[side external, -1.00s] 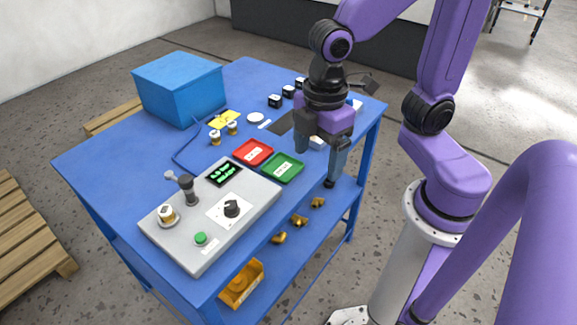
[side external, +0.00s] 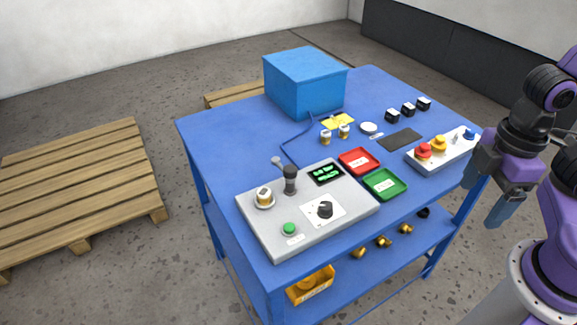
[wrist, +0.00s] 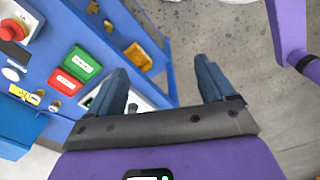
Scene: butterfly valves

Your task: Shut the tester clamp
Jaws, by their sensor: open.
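The grey tester box (side external: 335,222) sits at the front of the blue table, with a lit green display (side external: 326,174), a black knob (side external: 325,210) and a green button (side external: 289,229). The tester clamp (side external: 290,182) is a dark upright post with a small grey handle at its upper left. A white and gold valve (side external: 264,197) stands on the round seat beside it; I cannot tell whether the clamp touches it. My gripper (side external: 484,198) is open and empty, off the table's right edge, far from the clamp. In the wrist view, my fingers (wrist: 165,80) partly hide the tester.
A red tray (side external: 359,161) and a green tray (side external: 384,184) lie right of the tester. A control box (side external: 443,150) with red and yellow knobs is at the table's right. A blue box (side external: 305,82) stands at the back. Gold parts (side external: 383,241) lie on the lower shelf.

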